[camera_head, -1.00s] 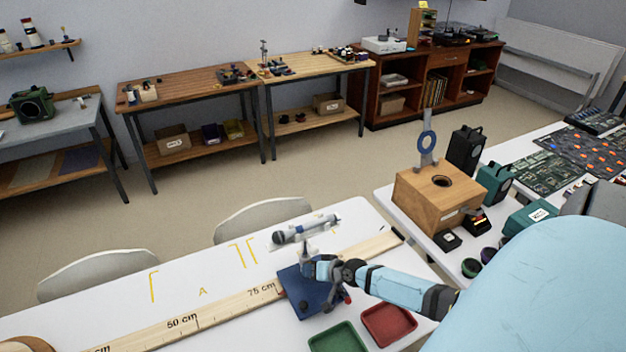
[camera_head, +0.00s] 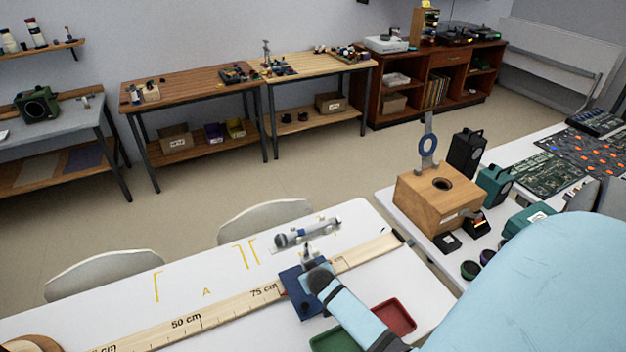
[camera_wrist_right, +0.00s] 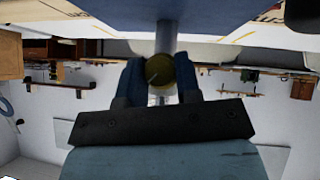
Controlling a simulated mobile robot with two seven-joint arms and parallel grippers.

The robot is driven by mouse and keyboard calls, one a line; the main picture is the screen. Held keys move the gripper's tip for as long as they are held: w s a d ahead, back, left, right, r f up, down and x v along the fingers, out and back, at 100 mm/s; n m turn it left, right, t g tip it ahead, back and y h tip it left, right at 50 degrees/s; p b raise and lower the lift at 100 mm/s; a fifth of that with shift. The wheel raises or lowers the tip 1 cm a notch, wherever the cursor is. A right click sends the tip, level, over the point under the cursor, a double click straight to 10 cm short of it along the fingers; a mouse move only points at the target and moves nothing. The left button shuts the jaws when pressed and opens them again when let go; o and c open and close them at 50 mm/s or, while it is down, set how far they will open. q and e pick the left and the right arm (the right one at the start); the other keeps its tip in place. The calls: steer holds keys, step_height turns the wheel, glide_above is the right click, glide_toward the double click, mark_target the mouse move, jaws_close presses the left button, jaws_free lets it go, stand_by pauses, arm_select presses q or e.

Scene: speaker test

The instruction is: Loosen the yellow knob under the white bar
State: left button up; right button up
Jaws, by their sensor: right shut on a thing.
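In the right wrist view a round dark-yellow knob (camera_wrist_right: 159,71) sits between the two dark blue fingers of my right gripper (camera_wrist_right: 160,78), which is shut on it. A grey post (camera_wrist_right: 166,37) meets the knob. In the head view my right gripper (camera_head: 309,262) is beside the stand with the blue base (camera_head: 291,283), and the knob is hidden there. A microphone (camera_head: 292,239) lies level at the top of the stand, in line with a pale bar-like piece (camera_head: 322,228). I cannot tell which part is the white bar. My left gripper is not in view.
The stand is on a long wooden ruler (camera_head: 185,321) across the white table (camera_head: 215,274). A red tray (camera_head: 396,316) and a green tray (camera_head: 330,342) lie in front, partly behind my right arm. A wooden box (camera_head: 436,198) stands on the right table. The table's left part is mostly clear.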

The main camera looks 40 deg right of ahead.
steer(key=shift+a+f+n+h+b, duration=0.2)
steer(key=shift+n+h+b, duration=0.1)
steer(key=shift+h+b, duration=0.25)
steer(key=shift+n+h+b, duration=0.3)
steer(key=shift+h+b, duration=0.25)
steer(key=shift+r, duration=0.1)
steer(key=o, duration=0.8)
steer(key=shift+d, duration=0.1)
steer(key=shift+o, duration=0.6)
steer(key=shift+r, duration=0.15)
